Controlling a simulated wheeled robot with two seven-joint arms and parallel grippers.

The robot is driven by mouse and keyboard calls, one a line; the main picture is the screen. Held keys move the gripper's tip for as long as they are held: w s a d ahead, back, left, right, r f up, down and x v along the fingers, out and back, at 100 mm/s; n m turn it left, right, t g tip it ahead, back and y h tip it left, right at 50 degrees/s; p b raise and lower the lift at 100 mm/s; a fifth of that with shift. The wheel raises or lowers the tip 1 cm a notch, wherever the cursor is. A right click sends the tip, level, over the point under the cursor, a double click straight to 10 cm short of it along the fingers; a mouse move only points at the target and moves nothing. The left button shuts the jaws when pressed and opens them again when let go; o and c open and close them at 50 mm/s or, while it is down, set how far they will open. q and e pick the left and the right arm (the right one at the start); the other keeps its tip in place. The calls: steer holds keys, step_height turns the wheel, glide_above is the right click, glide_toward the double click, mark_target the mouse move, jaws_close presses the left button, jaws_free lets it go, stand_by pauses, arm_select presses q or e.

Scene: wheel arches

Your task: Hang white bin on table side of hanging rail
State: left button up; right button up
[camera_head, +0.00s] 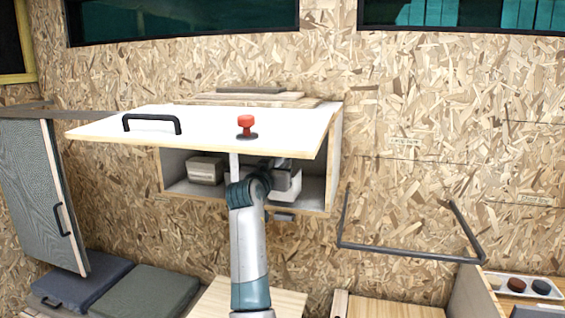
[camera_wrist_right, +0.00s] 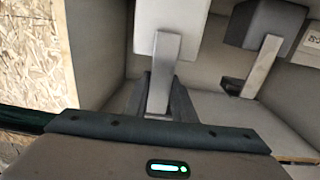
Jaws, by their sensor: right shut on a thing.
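The white bin (camera_head: 287,190) is inside the open wall cabinet, at its right side; my right gripper partly covers it. In the right wrist view the white bin (camera_wrist_right: 170,28) has a flat grey strip at its near side. My right gripper (camera_wrist_right: 160,98) is shut on this strip, with one dark finger on each side. The hanging rail (camera_head: 410,251) is a dark bent bar on the wall, right of the cabinet and apart from the bin. A table (camera_head: 482,300) with a tray shows at the lower right. My left gripper is out of view.
The cabinet flap (camera_head: 200,128) is raised above my arm, with a black handle and red knob (camera_head: 246,122). A grey-beige bin (camera_head: 205,170) stands left in the cabinet; a dark bin (camera_wrist_right: 265,24) shows in the wrist view. Cabinet walls are close around my gripper.

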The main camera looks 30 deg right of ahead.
steer(key=v, duration=1.1)
stand_by(0.5)
steer(key=shift+s, duration=0.2)
